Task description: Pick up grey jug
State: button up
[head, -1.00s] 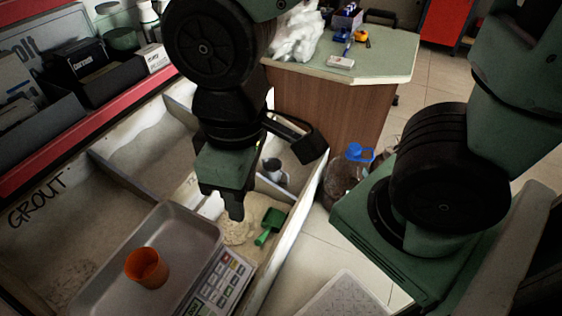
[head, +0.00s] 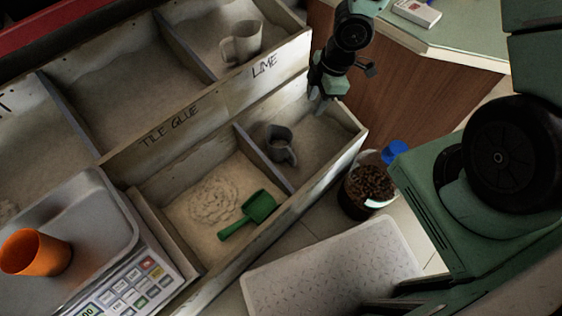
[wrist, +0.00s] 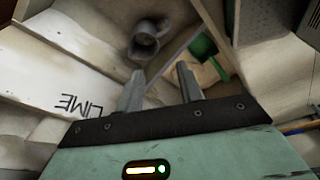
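A dark grey jug (head: 280,147) lies in the front right compartment of the bins, tilted on pale powder with its handle toward the right. It also shows in the wrist view (wrist: 144,43), ahead of my fingertips. My gripper (head: 320,100) is above and to the right of the jug in the head view, near the end of the bin. In the wrist view my gripper (wrist: 160,71) has its two fingers apart with nothing between them. A second, lighter grey-beige jug (head: 241,43) stands in the back compartment behind the "LIME" label.
A green scoop (head: 250,213) lies in the neighbouring compartment, past a thin divider (head: 262,158). An orange cup (head: 35,252) sits on the scale tray (head: 95,215) at left.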

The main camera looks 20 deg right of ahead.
jog(key=n+y+b, duration=0.2)
jog(key=b, duration=0.2)
send_near(283, 150)
jog(key=s+d+r, duration=0.4)
jog(key=d, duration=0.2)
jog(key=shift+g, duration=0.3)
jog(key=b+x, duration=1.1)
jog(key=x, duration=0.6)
jog(key=shift+w+a+b, duration=0.2)
jog(key=shift+a+b, duration=0.05)
jog(key=shift+b, duration=0.05)
grip_shut()
